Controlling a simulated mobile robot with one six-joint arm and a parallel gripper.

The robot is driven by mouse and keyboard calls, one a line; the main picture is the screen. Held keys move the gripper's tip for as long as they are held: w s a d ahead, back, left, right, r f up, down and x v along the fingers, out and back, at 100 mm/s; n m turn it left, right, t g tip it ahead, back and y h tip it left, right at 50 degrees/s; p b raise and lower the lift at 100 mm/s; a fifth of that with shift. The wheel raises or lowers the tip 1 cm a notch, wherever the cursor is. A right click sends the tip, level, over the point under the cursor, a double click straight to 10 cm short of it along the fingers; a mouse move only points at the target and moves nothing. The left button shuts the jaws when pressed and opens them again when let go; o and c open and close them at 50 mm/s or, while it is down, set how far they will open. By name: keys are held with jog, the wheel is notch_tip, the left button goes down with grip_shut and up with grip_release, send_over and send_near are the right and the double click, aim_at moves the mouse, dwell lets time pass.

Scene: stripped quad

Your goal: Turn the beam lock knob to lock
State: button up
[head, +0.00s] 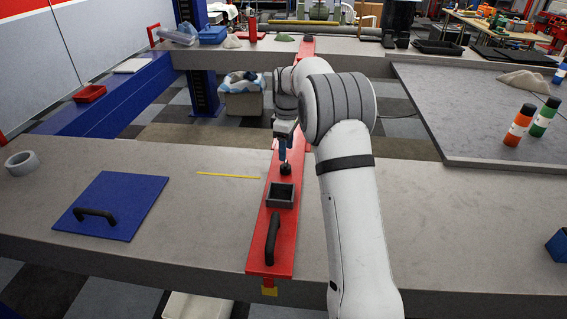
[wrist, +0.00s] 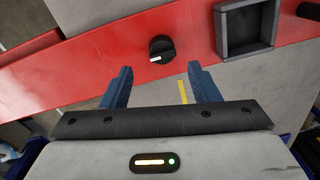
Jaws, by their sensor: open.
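The beam lock knob (wrist: 161,49) is a round black knob with a white pointer mark, set on the red beam (wrist: 110,60). In the wrist view its mark points left. In the head view the knob (head: 286,168) sits on the red beam (head: 260,240), just below my gripper (head: 283,150). In the wrist view my gripper (wrist: 157,78) is open, with its two blue fingers apart and nothing between them. The knob lies just beyond the fingertips, roughly midway between them, and I see no contact.
On the beam are a dark square tray (head: 281,195) and a black handle (head: 272,238). A blue panel with a handle (head: 130,200) and a tape roll (head: 22,163) lie to the left. A yellow strip (head: 228,176) lies beside the beam. Bottles (head: 519,125) stand at the right.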

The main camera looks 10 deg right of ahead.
aim_at(286, 162)
jog(key=f, duration=0.6)
jog(key=shift+s+a+f+p, duration=0.1)
jog(key=shift+s+p, duration=0.1)
jog(key=shift+p, duration=0.1)
jog(key=c, duration=0.9)
